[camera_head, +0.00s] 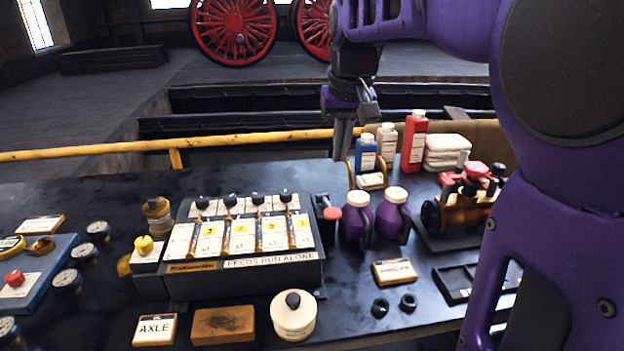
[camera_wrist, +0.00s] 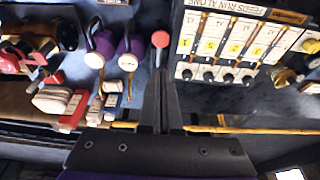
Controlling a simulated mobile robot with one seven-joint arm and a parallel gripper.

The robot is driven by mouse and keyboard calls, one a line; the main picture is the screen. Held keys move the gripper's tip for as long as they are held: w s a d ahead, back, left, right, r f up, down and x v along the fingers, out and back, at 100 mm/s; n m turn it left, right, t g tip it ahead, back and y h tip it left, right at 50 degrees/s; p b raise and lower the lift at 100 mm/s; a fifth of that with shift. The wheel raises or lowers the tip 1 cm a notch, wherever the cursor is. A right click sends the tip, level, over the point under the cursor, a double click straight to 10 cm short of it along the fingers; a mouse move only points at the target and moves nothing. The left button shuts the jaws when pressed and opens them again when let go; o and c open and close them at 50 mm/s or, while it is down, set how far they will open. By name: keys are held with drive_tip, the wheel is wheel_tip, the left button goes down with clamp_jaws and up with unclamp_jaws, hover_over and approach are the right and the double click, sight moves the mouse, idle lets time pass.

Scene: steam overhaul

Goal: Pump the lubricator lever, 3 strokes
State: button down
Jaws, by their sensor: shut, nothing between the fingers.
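The lubricator (camera_head: 245,275) is a dark box on the bench with a row of numbered feeds and the label "FEEDS RUN ALONE". Its lever ends in a red knob (camera_head: 332,213) at the box's right side. In the wrist view the red knob (camera_wrist: 160,39) shows just beyond my fingertips, and most of the lever is hidden behind the fingers. My gripper (camera_head: 342,150) is shut and empty, pointing down above the back of the bench. In the wrist view my gripper (camera_wrist: 160,75) points toward the knob; I cannot tell the exact gap.
Two purple oil cans (camera_head: 391,216) stand close to the right of the lever. Blue, white and red bottles (camera_head: 413,142) and folded cloths (camera_head: 447,153) stand behind them. A yellow rail (camera_head: 250,139) runs behind the bench. A red valve assembly (camera_head: 466,205) sits at right.

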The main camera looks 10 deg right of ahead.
drive_tip(key=shift+f, duration=0.1)
drive_tip(key=b, duration=0.2)
approach(333, 211)
drive_tip(key=x, duration=0.5)
drive_tip(key=shift+w, duration=0.2)
drive_tip(key=shift+f, duration=0.7)
